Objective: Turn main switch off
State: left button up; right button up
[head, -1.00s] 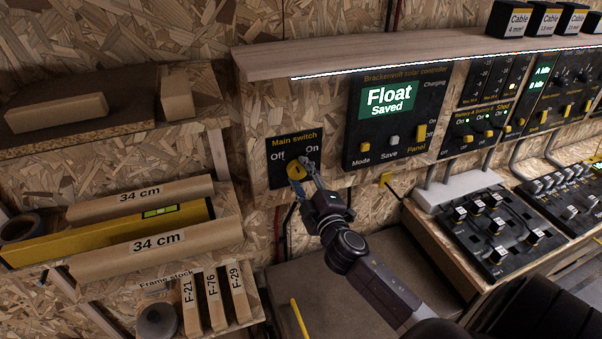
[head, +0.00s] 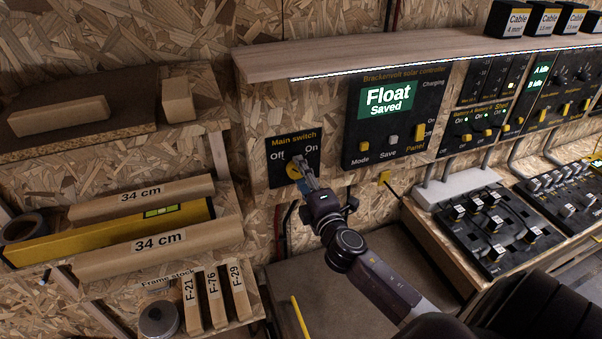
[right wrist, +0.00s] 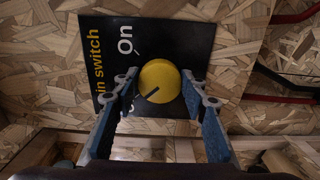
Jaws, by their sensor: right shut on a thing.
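The main switch is a black plate (head: 309,153) with Off and On labels and a round yellow knob (right wrist: 160,84). In the right wrist view the knob's black pointer line faces lower left, toward the Off side of the plate. The Off label is mostly hidden behind a finger there. My right gripper (head: 299,168) is at the knob, with one finger on each side, shut on it. Part of the knob is hidden by the fingers in the head view. My left gripper is not in view.
A solar controller (head: 397,118) showing "Float Saved" is right of the switch, under a wooden shelf (head: 400,54). A yellow wall piece (head: 384,178) sits below it. Shelves with 34 cm boards (head: 160,252) and a yellow level (head: 110,232) are at left.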

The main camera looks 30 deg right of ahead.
jog(key=o, duration=1.2)
jog(key=shift+a, duration=0.1)
jog(key=shift+c, duration=0.2)
jog(key=v, duration=1.2)
jog(key=shift+f, duration=0.1)
